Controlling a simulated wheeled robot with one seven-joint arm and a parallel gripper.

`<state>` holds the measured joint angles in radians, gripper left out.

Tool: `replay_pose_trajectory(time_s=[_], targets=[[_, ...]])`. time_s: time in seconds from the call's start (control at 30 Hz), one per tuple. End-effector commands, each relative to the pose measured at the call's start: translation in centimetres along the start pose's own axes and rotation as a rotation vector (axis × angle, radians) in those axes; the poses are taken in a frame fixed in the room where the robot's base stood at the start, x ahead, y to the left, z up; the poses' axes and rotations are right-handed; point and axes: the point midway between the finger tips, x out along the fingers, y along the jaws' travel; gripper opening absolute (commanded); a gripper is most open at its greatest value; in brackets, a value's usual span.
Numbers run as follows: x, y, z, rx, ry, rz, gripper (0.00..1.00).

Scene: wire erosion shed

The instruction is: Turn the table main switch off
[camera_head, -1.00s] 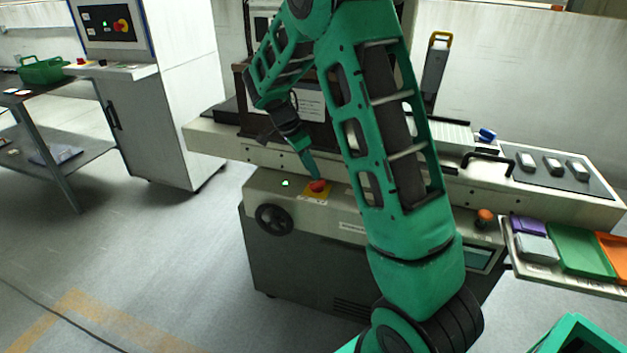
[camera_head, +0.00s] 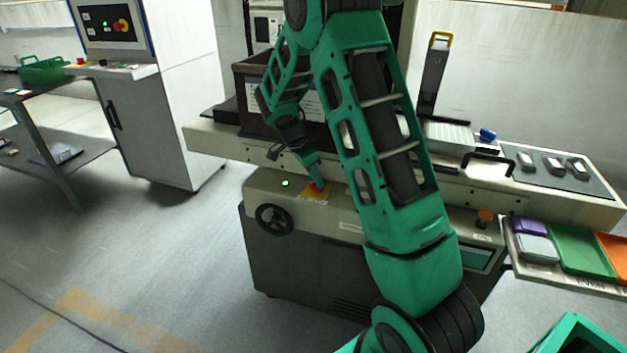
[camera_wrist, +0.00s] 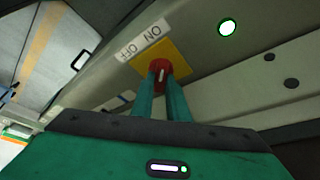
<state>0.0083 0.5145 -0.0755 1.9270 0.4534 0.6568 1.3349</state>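The table main switch is a red knob (camera_wrist: 160,74) with a white line on a yellow plate (camera_head: 322,196), on the machine's sloping front panel. In the wrist view the white line runs roughly up and down. A label (camera_wrist: 143,42) reading ON and OFF lies beside the plate. My gripper (camera_wrist: 161,88) has its two green fingers on either side of the knob, close together, with no clear gap to it. In the head view my gripper (camera_head: 318,184) covers most of the knob.
A lit green lamp (camera_head: 285,183) and a black handwheel (camera_head: 274,219) are left of the switch. An orange-red knob (camera_head: 485,215) is on the right of the panel. A dark box (camera_head: 256,120) stands on the machine table (camera_head: 215,133) behind my gripper.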

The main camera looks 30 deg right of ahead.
Motion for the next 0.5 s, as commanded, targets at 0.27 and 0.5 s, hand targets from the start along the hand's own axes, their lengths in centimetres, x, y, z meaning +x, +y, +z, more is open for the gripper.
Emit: replay_pose_trajectory(time_s=[0.27, 0.5], targets=[[-0.05, 0.08, 0.12, -0.029, -0.002, -0.01, 0.0], [-0.05, 0.17, 0.05, -0.143, -0.001, -0.059, 0.0]])
